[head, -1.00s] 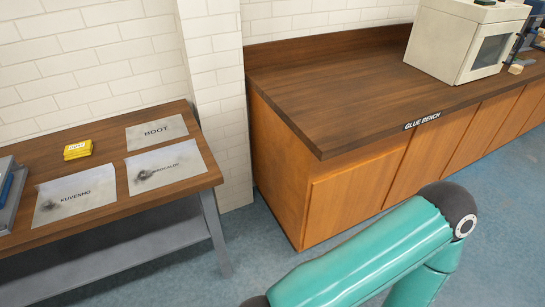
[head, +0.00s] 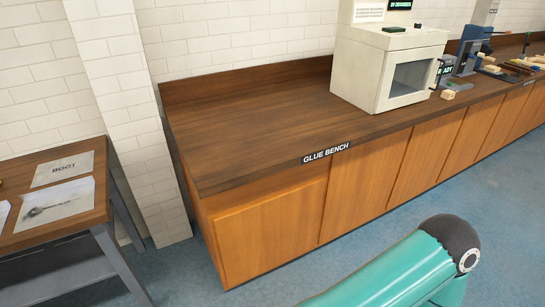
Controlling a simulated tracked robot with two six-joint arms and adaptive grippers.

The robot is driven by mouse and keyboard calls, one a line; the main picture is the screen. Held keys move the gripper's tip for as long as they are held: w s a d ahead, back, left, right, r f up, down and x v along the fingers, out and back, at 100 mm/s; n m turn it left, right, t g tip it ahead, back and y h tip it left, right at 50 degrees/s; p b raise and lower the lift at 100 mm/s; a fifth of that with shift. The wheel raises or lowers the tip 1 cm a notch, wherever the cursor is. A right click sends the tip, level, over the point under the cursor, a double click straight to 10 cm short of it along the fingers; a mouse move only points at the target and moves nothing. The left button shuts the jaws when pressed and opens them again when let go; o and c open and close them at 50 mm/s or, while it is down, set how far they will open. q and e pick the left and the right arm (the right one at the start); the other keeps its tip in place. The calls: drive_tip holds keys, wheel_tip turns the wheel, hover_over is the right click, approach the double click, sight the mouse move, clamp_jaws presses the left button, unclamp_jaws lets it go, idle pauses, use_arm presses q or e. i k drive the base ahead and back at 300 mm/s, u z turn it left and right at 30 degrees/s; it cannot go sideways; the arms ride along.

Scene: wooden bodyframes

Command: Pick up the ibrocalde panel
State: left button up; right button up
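No panel marked ibrocalde can be made out. On the small table at the left lies a whitish sheet (head: 56,204) with a dark smudge; its printed word is too small to read surely. Behind it lies a sheet marked BOOT or BDOT (head: 63,169). A third sheet (head: 3,213) is cut off at the left edge. A teal arm link of mine crosses the bottom right. Neither of my grippers is in view.
The small table (head: 95,215) stands left of a wall pillar. The glue bench (head: 240,115) has a clear top at its left. A white box-shaped machine (head: 365,75) stands on it, with tools and wooden pieces (head: 448,94) farther right. Blue floor lies in front.

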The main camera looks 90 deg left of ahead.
sight(39, 207)
drive_tip(key=z, duration=0.75)
drive_tip(key=i, duration=0.2)
drive_tip(key=u, duration=3.25)
drive_tip(key=i, duration=0.35)
drive_tip(key=u, duration=2.15)
drive_tip(key=k, duration=0.3)
drive_tip(key=u, duration=0.7)
drive_tip(key=i, duration=1.35)
drive_tip(key=z, duration=0.5)
